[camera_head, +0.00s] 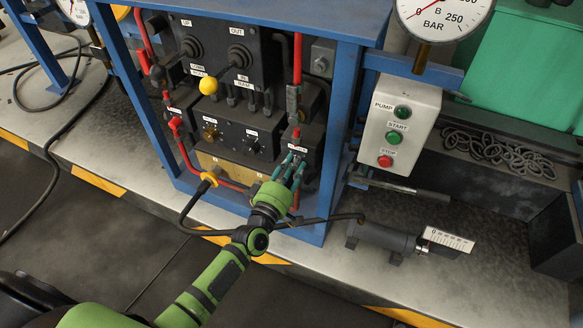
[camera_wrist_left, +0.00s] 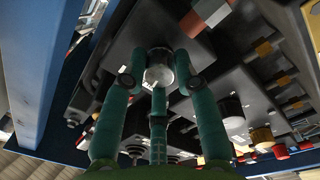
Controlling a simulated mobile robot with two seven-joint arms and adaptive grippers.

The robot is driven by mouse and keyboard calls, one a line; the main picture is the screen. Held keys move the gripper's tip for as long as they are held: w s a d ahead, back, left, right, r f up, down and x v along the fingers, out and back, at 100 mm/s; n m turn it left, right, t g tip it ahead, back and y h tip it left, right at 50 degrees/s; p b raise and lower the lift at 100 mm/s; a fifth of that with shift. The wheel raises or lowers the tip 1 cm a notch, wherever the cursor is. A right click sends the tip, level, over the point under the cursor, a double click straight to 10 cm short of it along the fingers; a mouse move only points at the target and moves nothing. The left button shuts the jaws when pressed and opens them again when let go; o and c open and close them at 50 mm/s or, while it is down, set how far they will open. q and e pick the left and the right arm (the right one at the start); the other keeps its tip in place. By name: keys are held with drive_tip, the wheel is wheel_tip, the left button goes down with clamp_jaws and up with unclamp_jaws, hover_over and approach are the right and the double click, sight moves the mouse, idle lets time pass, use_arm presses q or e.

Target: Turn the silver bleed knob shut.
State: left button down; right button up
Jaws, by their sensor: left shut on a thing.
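The silver bleed knob (camera_wrist_left: 158,75) shows in the left wrist view as a round metal cap on a dark block. The three teal fingers of my left gripper (camera_head: 290,166) close around it, with fingertips at its sides. In the head view the gripper reaches the lower right of the black valve panel (camera_head: 240,135), just below a small white label (camera_head: 297,148). The fingers hide the knob there. How far the knob is turned cannot be told. My right gripper is in neither view.
A blue frame (camera_head: 345,110) surrounds the panel, with its right post close to my left gripper. Red pipes (camera_head: 183,150) and a yellow-knobbed lever (camera_head: 208,86) are on the panel. A white pump button box (camera_head: 400,123) and a pressure gauge (camera_head: 440,14) are to the right.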

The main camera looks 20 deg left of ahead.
use_arm(q)
drive_tip(key=shift+s+d+f+n, duration=0.1)
drive_tip(key=shift+d+f+n, duration=0.15)
drive_tip(key=shift+n, duration=0.65)
drive_tip(key=n, duration=0.3)
drive_tip(key=shift+n+b, duration=0.4)
drive_tip(key=shift+r+n, duration=0.1)
drive_tip(key=shift+n, duration=0.6)
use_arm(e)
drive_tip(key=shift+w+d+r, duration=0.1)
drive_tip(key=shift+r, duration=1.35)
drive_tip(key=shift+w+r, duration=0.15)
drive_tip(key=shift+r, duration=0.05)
use_arm(q)
drive_tip(key=c, duration=0.9)
unclamp_jaws()
drive_tip(key=shift+d, duration=0.1)
drive_tip(key=shift+c, duration=0.2)
drive_tip(key=shift+r, duration=0.1)
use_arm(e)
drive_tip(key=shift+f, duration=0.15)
